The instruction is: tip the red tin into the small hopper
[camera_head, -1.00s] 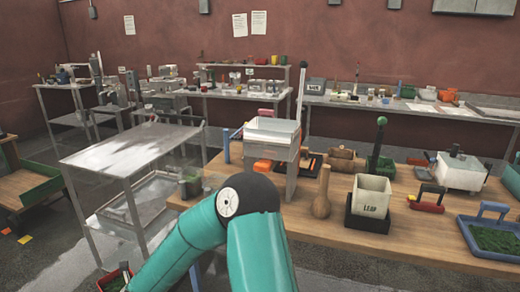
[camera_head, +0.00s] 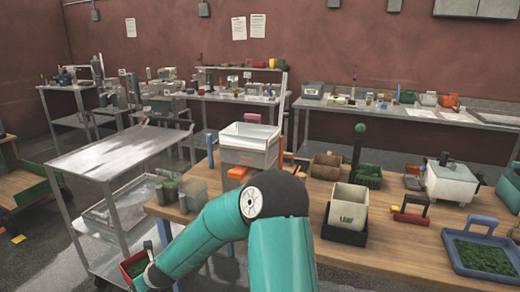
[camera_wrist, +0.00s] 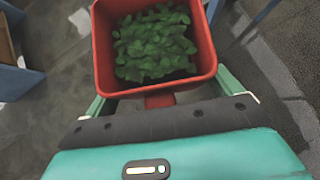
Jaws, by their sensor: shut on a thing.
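The red tin (camera_wrist: 101,50) is square, open-topped and holds green leaves. It fills the top of the wrist view, and a red tab on its near side sits between my fingers. My gripper (camera_wrist: 160,100) is shut on it. In the head view the red tin (camera_head: 126,275) hangs low at the lower left, roughly level, beside the table and below its top. A white open-topped hopper (camera_head: 270,133) stands on a grey body on the table, up and right of the tin. A smaller cream container marked LEAF (camera_head: 349,213) stands in a black tray. I cannot tell which is the small hopper.
The wooden table (camera_head: 385,262) also carries a blue-handled tray of leaves (camera_head: 459,268), a red-handled tool (camera_head: 411,218) and a white machine (camera_head: 452,183). Small jars (camera_head: 193,188) stand near its left edge. A metal trolley (camera_head: 110,158) stands at the left.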

